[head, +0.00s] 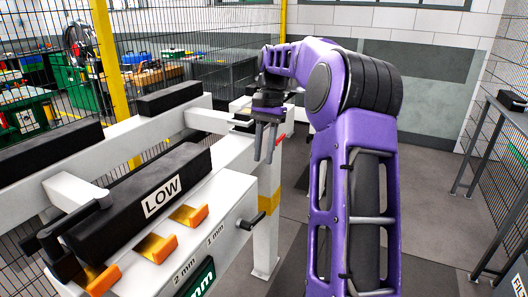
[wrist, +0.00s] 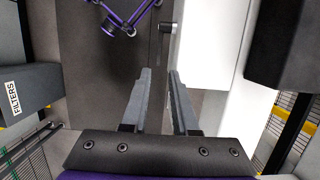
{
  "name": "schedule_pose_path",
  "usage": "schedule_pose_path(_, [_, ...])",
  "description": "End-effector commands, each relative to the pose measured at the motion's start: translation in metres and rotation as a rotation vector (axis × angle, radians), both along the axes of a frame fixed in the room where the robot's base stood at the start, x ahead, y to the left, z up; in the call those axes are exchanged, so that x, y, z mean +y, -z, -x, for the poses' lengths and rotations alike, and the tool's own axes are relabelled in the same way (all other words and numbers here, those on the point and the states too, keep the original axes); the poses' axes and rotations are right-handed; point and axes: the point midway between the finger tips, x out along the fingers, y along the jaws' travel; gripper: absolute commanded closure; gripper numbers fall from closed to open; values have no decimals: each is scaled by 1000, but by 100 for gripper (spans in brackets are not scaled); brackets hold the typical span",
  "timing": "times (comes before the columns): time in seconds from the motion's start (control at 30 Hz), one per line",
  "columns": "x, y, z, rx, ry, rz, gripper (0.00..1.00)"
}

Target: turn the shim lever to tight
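Two black parts could be the shim lever, and I cannot tell which is. One is a short black peg (head: 251,221) that sticks out of the right end of the white beam (head: 222,240), near the "1 mm" mark. The other is a bent black handle (head: 52,234) at the left end of the black "LOW" block (head: 140,205). No "tight" mark is readable. My gripper (head: 264,158) is above and beyond the peg, fingers pointing down, apart from both parts. In the wrist view my gripper (wrist: 160,72) shows a gap between its fingers, with nothing held.
Orange shim tabs (head: 188,214) stick out of the white beam beside the "LOW" block. A dark bench (head: 502,112) is at the right. Grey floor (head: 430,200) between is clear.

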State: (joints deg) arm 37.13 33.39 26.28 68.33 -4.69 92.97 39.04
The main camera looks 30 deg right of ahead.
Motion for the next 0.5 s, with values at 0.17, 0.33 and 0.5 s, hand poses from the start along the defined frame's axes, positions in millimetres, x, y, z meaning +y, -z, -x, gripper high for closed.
schedule_pose_path(0.17, [1, 2, 0, -3, -1, 9, 89])
schedule_pose_path(0.33, [17, 16, 4, -66, -8, 121, 100])
schedule_pose_path(0.5, [32, 23, 13, -179, -8, 267, 100])
